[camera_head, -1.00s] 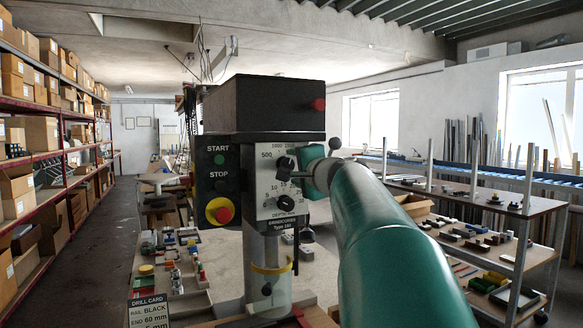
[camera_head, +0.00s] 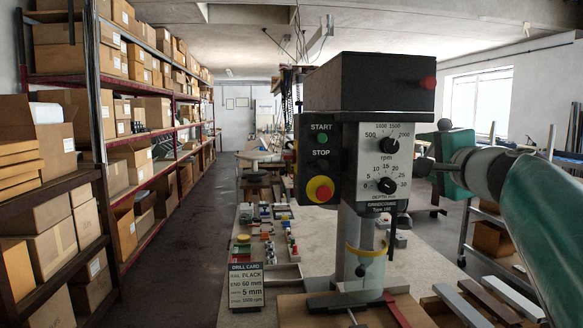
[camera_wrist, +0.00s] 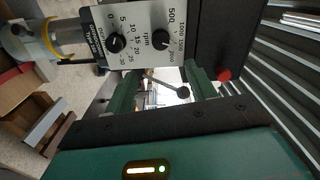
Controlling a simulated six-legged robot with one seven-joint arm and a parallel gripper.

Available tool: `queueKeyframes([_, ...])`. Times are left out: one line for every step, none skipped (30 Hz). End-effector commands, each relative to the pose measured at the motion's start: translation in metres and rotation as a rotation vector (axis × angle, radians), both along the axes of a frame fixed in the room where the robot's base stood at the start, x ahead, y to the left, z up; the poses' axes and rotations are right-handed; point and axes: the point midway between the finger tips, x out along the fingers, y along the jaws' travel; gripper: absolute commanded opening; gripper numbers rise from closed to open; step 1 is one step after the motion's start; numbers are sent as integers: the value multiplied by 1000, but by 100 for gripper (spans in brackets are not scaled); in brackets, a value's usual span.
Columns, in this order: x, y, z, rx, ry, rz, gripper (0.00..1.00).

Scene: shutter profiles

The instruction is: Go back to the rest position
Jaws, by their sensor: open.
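The drill press has a black head (camera_head: 370,82), a start/stop panel (camera_head: 318,160) and a pale panel with two dials (camera_head: 385,165). My gripper (camera_head: 438,168) is to the right of the dial panel, at the end of my green arm. In the wrist view my gripper (camera_wrist: 162,90) is open, with its two green fingers apart. A lever with a black ball knob (camera_wrist: 183,92) shows in the gap between them; I cannot tell how deep it lies. No object is visibly held. A black knob (camera_head: 444,124) also shows just above the gripper in the head view.
Shelves of cardboard boxes (camera_head: 150,120) line the left, with a clear aisle (camera_head: 195,250) beside them. A drill card (camera_head: 246,287) stands on the bench at the press's left. Long profiles (camera_head: 490,300) lie at lower right. A metal rack (camera_head: 465,235) stands behind my arm.

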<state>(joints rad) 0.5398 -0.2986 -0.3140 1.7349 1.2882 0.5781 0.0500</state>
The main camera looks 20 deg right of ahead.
Motion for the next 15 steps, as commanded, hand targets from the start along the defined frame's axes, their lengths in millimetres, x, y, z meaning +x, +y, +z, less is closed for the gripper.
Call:
queueKeyframes([0, 0, 0, 0, 0, 0, 56])
queueKeyframes([0, 0, 0, 0, 0, 0, 56])
queueKeyframes([0, 0, 0, 0, 0, 1, 56])
queueKeyframes([1, 1, -1, -1, 3, 3, 56])
queueKeyframes([2, 4, -2, -3, 8, 8, 56])
queueKeyframes([4, 9, -6, -9, 20, 19, 56])
queueKeyframes([6, 15, -11, -16, 34, 34, 56])
queueKeyframes([9, 23, -16, -26, 52, 51, 56])
queueKeyframes([13, 37, -26, -44, 85, 81, 56])
queueKeyframes([16, 50, -35, -61, 113, 110, 56])
queueKeyframes([20, 63, -46, -81, 147, 141, 56])
queueKeyframes([23, 84, -61, -113, 195, 187, 56])
queueKeyframes([25, 100, -74, -139, 234, 225, 56])
queueKeyframes([26, 117, -87, -168, 273, 263, 56])
queueKeyframes([26, 139, -105, -209, 327, 315, 56])
